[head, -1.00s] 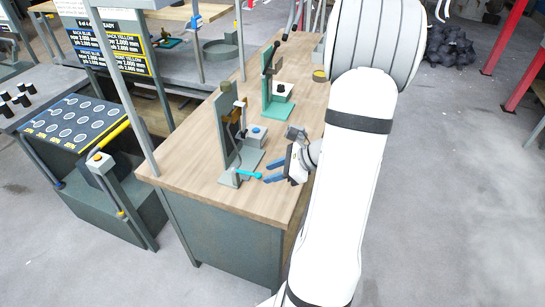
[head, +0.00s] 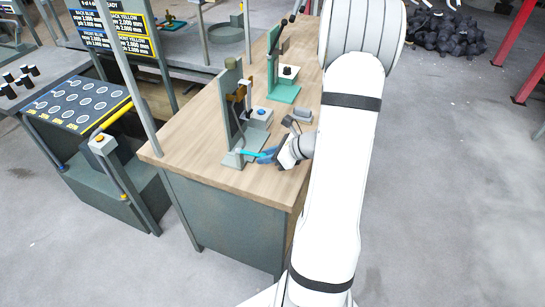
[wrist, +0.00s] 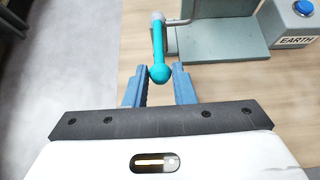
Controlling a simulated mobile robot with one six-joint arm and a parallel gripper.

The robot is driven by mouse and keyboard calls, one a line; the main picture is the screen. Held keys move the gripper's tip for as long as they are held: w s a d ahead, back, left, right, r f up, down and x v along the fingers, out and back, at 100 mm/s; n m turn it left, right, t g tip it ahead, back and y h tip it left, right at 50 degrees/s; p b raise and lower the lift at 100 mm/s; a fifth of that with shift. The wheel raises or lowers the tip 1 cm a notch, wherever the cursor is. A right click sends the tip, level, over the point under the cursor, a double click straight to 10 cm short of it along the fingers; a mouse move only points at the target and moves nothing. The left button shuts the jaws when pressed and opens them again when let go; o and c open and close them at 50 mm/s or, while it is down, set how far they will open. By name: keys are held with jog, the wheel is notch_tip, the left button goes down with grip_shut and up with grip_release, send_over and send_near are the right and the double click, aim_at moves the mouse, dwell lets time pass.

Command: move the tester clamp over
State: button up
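The tester clamp's cyan handle (head: 249,153) sticks out from a grey-green stand at the near end of the wooden bench. In the wrist view the handle (wrist: 158,42) runs from a grey pivot at the top down to a round cyan knob. My gripper (head: 266,156) is low over the bench at the handle's free end. In the wrist view its blue fingers (wrist: 159,72) are open, one on each side of the knob, with a gap showing on both sides. My gripper holds nothing.
The stand's grey base plate (wrist: 223,40) lies just beyond the handle. A box with a blue button (head: 261,113), labelled EARTH in the wrist view, stands beside it. A second, green stand (head: 284,92) is farther back. The bench's near corner (head: 270,195) is bare.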

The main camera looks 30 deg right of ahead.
aim_at(263, 153)
jog(key=shift+c, duration=1.1)
jog(key=shift+w+a+r+p, duration=0.15)
jog(key=shift+r+p, duration=0.6)
jog(key=shift+r, duration=0.5)
jog(key=shift+w+r, duration=0.1)
jog(key=shift+w+a+r+p, duration=0.2)
jog(key=shift+r+p, duration=0.15)
jog(key=shift+r, duration=0.15)
jog(key=shift+w+a+r+p, duration=0.15)
jog(key=shift+r+p, duration=0.2)
jog(key=shift+r, duration=0.1)
jog(key=shift+w, duration=0.1)
jog(key=shift+a+r, duration=0.1)
jog(key=shift+r, duration=0.05)
